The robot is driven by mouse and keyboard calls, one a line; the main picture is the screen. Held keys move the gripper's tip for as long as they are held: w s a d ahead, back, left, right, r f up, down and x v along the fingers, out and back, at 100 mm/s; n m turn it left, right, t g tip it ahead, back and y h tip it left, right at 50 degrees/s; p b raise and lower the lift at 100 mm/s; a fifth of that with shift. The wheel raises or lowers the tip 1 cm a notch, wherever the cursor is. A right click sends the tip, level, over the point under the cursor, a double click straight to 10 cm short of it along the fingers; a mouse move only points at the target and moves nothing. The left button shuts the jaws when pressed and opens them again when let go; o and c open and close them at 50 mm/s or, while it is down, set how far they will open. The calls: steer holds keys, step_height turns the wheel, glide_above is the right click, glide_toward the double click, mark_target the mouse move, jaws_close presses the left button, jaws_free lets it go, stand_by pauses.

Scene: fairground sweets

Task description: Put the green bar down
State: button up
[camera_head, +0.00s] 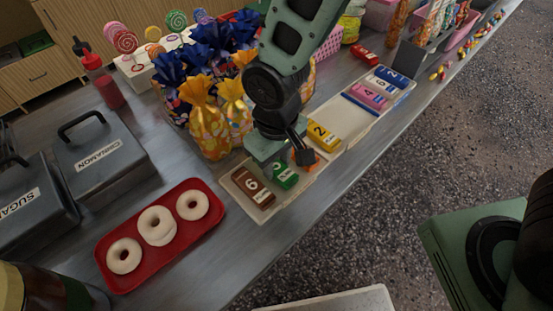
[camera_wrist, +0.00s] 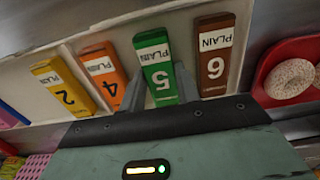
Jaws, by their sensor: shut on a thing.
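The green bar (camera_wrist: 157,68), labelled PLAIN 5, is between the two fingers of my gripper (camera_wrist: 157,90) in the wrist view. My gripper (camera_head: 292,162) is shut on it. In the head view the green bar (camera_head: 284,177) shows over the near end of the pale tray (camera_head: 270,217), partly hidden by my gripper. It lines up with the brown bar (camera_wrist: 215,55) on one side and the orange bar (camera_wrist: 104,75) on the other. I cannot tell whether its underside touches the tray floor.
A yellow bar (camera_head: 323,136) lies beyond the orange one. Pink (camera_head: 369,94) and blue bars lie farther along. A red tray (camera_head: 160,265) with doughnuts is at the near left. Gold-wrapped bags (camera_head: 208,125) stand close behind my gripper. The counter's edge runs along the right.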

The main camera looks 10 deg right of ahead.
mark_target(277, 166)
steer(key=shift+f, duration=0.2)
steer(key=o, duration=1)
steer(key=shift+r, duration=0.1)
step_height(277, 166, up, 12)
steer(key=s+d+r, duration=0.2)
steer(key=s+d, duration=0.6)
steer(key=s, duration=0.3)
steer(key=shift+d+r+n+y, duration=0.15)
steer(key=shift+r+n+y, duration=0.15)
steer(key=shift+n, duration=0.1)
steer(key=shift+s, duration=0.1)
